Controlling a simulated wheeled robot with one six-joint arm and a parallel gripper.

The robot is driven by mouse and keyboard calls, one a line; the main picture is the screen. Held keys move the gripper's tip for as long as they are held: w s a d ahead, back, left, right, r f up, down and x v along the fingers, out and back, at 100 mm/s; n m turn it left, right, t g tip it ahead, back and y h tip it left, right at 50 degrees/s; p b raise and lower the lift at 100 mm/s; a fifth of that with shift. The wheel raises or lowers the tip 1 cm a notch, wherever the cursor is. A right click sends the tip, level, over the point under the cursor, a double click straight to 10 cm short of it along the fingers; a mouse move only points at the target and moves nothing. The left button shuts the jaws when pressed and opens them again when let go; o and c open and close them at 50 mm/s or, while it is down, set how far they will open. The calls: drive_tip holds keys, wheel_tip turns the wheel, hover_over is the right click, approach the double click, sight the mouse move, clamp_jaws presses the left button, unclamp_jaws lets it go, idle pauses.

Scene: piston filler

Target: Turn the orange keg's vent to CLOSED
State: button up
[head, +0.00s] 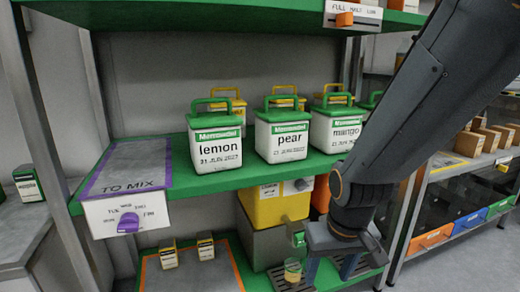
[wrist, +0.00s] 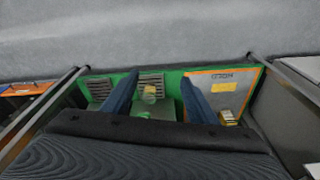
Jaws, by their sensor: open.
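The orange keg (head: 321,192) stands on the lower level under the green shelf, right of the yellow keg (head: 268,208). Only a narrow orange strip of it shows; my arm covers the rest, and I cannot see its vent or the vent's setting. My gripper (head: 332,268) hangs in front of the lower shelf, blue fingers pointing down, open and apart from the keg. In the wrist view my gripper (wrist: 157,84) shows its two fingers spread with nothing held between them. The orange keg cannot be made out there.
A small cup (head: 292,270) with yellowish contents stands on a drip grate left of my gripper. The green shelf (head: 180,181) overhead carries white lemon (head: 218,152), pear (head: 288,143) and mango (head: 345,132) tubs.

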drive_tip(key=s+a+r+n+g, duration=0.15)
drive_tip(key=s+a+n, duration=0.45)
drive_tip(key=s+a, duration=0.8)
drive_tip(key=d+r+m+p, duration=0.3)
drive_tip(key=d+r+p, duration=0.6)
drive_tip(key=r+p, duration=0.4)
drive_tip(key=w+d+r+m+p, duration=0.1)
drive_tip(key=d+r+m+p, duration=0.3)
drive_tip(key=d+r+p, duration=0.5)
wheel_tip(320, 180, up, 5)
drive_tip(key=p, duration=0.7)
drive_tip(key=shift+w+d+g, duration=0.2)
drive_tip(key=shift+d+g, duration=0.1)
drive_tip(key=shift+g, duration=0.05)
drive_tip(key=shift+f, duration=0.1)
drive_tip(key=shift+c, duration=0.3)
